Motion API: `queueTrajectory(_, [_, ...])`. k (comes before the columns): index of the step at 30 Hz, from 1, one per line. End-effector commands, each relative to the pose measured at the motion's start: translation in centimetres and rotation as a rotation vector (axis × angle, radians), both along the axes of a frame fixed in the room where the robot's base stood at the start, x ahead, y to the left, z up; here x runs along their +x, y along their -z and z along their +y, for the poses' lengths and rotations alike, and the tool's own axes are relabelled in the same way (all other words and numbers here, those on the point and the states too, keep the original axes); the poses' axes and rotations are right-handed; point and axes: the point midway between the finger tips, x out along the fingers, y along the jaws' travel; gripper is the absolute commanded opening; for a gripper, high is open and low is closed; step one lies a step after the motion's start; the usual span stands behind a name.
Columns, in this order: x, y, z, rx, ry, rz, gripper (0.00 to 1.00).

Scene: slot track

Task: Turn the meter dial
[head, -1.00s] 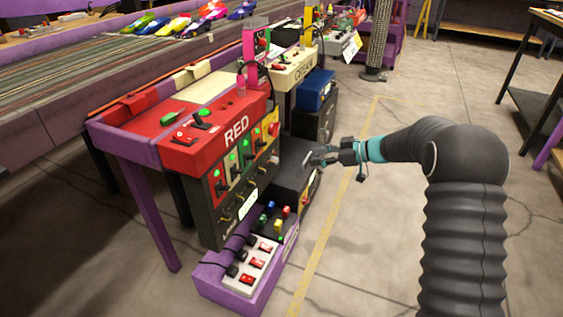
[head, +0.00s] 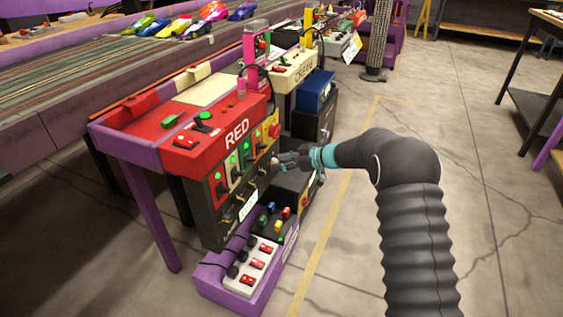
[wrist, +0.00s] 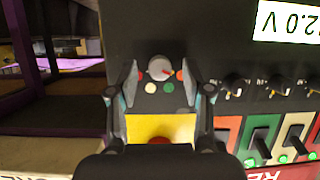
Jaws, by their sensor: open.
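The meter dial (wrist: 160,68) is a round grey knob with a red pointer on the dark panel. In the wrist view it sits between my gripper's fingertips (wrist: 160,70), with one finger on each side; I cannot tell whether they touch it. Coloured dots, white, green and red, lie around the knob. In the head view my gripper (head: 281,161) is at the right end of the RED station's front panel (head: 238,185), and it largely covers the dial there. The jaws are open.
Small black knobs (wrist: 275,88) and lever switches with green lights (wrist: 262,137) are beside the dial. A yellow plate with a red button (wrist: 160,138) lies under my gripper in the wrist view. A purple box (head: 232,292) stands below the panel.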

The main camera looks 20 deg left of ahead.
Motion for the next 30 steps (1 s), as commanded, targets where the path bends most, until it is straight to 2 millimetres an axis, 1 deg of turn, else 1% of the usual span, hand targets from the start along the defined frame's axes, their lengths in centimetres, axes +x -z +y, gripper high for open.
queueTrajectory(6, [0.0, 0.03, 0.04, 0.0, 0.0, 0.0, 0.5])
queueTrajectory(7, [0.0, 0.03, 0.04, 0.0, 0.0, 0.0, 0.47])
queueTrajectory(8, [-0.01, 0.03, 0.04, 0.0, 0.0, 0.0, 0.4])
queueTrajectory(9, [-0.01, 0.03, 0.04, 0.0, 0.0, 0.0, 0.3])
queueTrajectory(11, [-0.01, 0.03, 0.04, 0.0, 0.0, 0.0, 0.15])
queueTrajectory(12, [-0.02, 0.03, 0.04, 0.0, 0.0, 0.0, 0.05])
queueTrajectory(13, [-0.02, 0.03, 0.04, 0.0, 0.0, 0.0, 0.0])
queueTrajectory(22, [-0.01, 0.13, 0.07, 0.001, -0.002, 0.016, 0.0])
queueTrajectory(26, [0.03, 0.29, 0.07, 0.005, -0.001, 0.058, 0.0])
queueTrajectory(30, [0.11, 0.48, 0.09, 0.011, -0.002, 0.138, 0.0])
